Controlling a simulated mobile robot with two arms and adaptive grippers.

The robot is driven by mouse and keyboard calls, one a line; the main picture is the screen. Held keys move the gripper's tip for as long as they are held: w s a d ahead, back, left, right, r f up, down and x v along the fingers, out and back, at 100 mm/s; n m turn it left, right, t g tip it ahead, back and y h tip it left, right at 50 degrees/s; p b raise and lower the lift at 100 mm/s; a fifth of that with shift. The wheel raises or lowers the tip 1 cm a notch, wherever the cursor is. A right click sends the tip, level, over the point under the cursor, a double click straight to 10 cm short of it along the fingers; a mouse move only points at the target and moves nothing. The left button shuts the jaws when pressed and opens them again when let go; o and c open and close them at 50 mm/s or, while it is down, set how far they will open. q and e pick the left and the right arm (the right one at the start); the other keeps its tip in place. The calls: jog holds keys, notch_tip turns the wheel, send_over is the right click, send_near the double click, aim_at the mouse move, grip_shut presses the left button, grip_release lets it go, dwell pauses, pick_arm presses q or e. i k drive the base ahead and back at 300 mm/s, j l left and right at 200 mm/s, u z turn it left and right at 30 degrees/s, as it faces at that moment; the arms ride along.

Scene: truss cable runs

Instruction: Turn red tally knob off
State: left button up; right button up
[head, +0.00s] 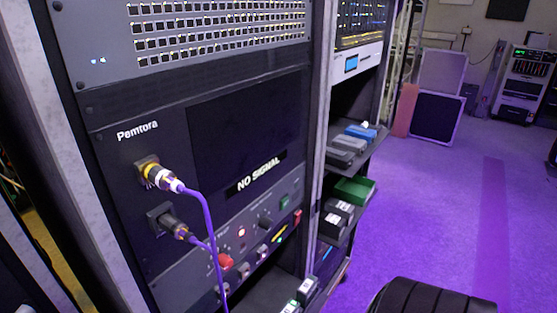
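A red knob (225,262) sits on the lower control strip (262,238) of the black Pemtora rack panel (140,130). A round light (241,232) glows red above and to the right of the knob. A purple cable (209,215) hangs down just left of the knob and runs close to it. I cannot tell the knob's turn position at this size.
Two cable plugs (162,176) (177,227) stick out of the panel's left side. A dark screen (245,130) reads NO SIGNAL. Shelves with small boxes (352,190) stand right of the rack. Purple-lit floor (430,200) is open at the right.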

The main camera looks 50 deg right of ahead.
aim_at(225, 263)
jog(key=z, duration=1.4)
